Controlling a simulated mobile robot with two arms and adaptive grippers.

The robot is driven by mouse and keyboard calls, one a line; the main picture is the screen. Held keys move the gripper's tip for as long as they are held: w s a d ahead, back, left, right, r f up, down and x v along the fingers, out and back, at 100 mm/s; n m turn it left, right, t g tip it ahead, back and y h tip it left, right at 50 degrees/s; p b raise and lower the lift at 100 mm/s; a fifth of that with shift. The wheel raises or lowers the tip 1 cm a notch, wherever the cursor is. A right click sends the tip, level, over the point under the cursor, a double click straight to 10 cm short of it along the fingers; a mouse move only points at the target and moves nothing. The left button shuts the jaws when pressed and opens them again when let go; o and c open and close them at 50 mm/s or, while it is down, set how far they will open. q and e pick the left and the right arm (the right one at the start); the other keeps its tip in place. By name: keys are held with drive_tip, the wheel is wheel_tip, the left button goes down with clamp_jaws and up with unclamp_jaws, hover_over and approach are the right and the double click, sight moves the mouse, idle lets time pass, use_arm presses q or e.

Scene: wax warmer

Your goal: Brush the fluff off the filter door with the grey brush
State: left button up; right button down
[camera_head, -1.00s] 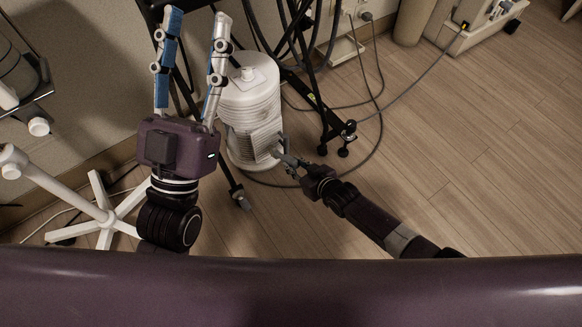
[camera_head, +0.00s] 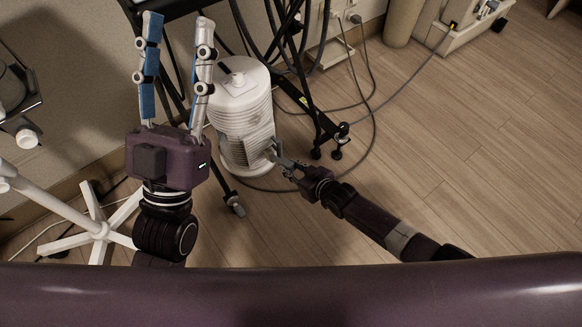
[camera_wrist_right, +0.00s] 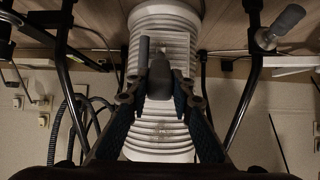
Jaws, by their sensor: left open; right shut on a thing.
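A white ribbed cylindrical unit (camera_head: 239,104) stands on the floor. Its slatted filter door (camera_head: 256,146) faces my right gripper. In the right wrist view the ribbed unit (camera_wrist_right: 165,20) fills the middle, behind the fingers. My right gripper (camera_head: 280,156) is shut on the grey brush (camera_wrist_right: 158,78), close in front of the door. Whether the bristles touch the door cannot be told. My left gripper (camera_head: 176,50) is open and empty, fingers pointing up the picture, left of the unit.
Black cables and a black stand with casters (camera_head: 338,140) are right of and behind the unit. A white star-footed stand (camera_head: 100,230) is at the lower left. The wooden floor (camera_head: 460,160) to the right is mostly clear.

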use_arm(q)
drive_tip(key=shift+w, duration=0.1)
use_arm(e)
drive_tip(key=shift+w+a+r, duration=0.1)
drive_tip(key=shift+r, duration=0.05)
use_arm(q)
drive_tip(key=w+f+g+y+p, duration=0.1)
drive_tip(key=w+f+g, duration=0.2)
drive_tip(key=w+f, duration=0.1)
drive_tip(key=shift+d+f, duration=0.25)
drive_tip(key=shift+f, duration=0.35)
use_arm(e)
drive_tip(key=s+a, duration=0.2)
drive_tip(key=shift+s+a, duration=0.1)
drive_tip(key=shift+a, duration=0.25)
use_arm(q)
drive_tip(key=shift+r, duration=0.15)
drive_tip(key=shift+s, duration=0.1)
